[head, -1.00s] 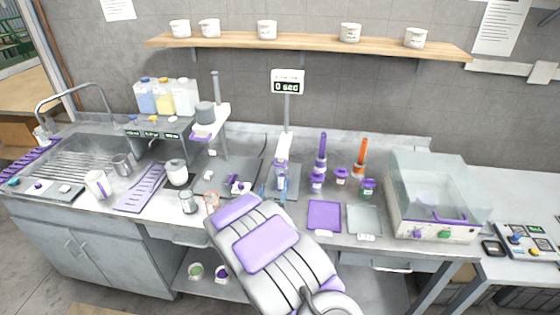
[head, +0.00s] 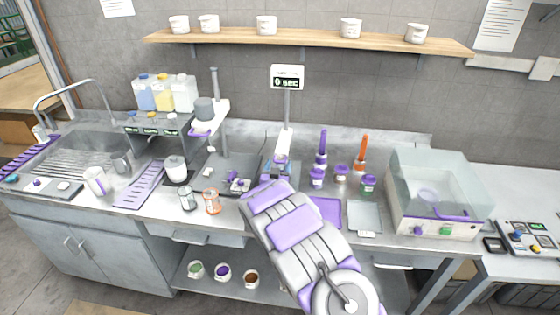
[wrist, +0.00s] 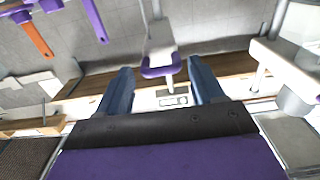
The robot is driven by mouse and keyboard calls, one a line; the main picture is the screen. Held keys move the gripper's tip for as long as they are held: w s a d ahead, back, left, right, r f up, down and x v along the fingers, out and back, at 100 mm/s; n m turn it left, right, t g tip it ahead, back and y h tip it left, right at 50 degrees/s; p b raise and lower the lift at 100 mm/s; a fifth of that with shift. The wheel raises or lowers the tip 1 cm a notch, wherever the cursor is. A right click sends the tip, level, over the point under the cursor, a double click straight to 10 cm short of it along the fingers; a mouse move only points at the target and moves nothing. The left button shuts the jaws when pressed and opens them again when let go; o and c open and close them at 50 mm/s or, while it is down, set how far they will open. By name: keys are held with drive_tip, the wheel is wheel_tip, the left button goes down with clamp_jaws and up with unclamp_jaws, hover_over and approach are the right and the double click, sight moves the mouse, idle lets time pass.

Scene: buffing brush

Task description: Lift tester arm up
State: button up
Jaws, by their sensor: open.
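The tester's white arm (head: 284,142) with a purple end (head: 281,159) stands at the middle of the bench, below a post with a "0 sec" display (head: 287,82). My gripper (head: 281,168) is at the purple end, with its blue fingers open. In the wrist view, the white tester arm (wrist: 159,36) and its purple end (wrist: 160,71) show between the two spread fingertips of my gripper (wrist: 160,63). A gap shows on both sides, so the fingers do not grip it. My forearm hides the tester's lower part in the head view.
A purple brush (head: 321,150) and an orange brush (head: 361,153) stand right of the tester, with small jars in front. A second stand with a grey pot (head: 204,109) is at left. A clear-lidded machine (head: 436,195) is at right.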

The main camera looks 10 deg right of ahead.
sight(283, 158)
drive_tip(key=shift+x, duration=2.2)
drive_tip(key=shift+c, duration=0.3)
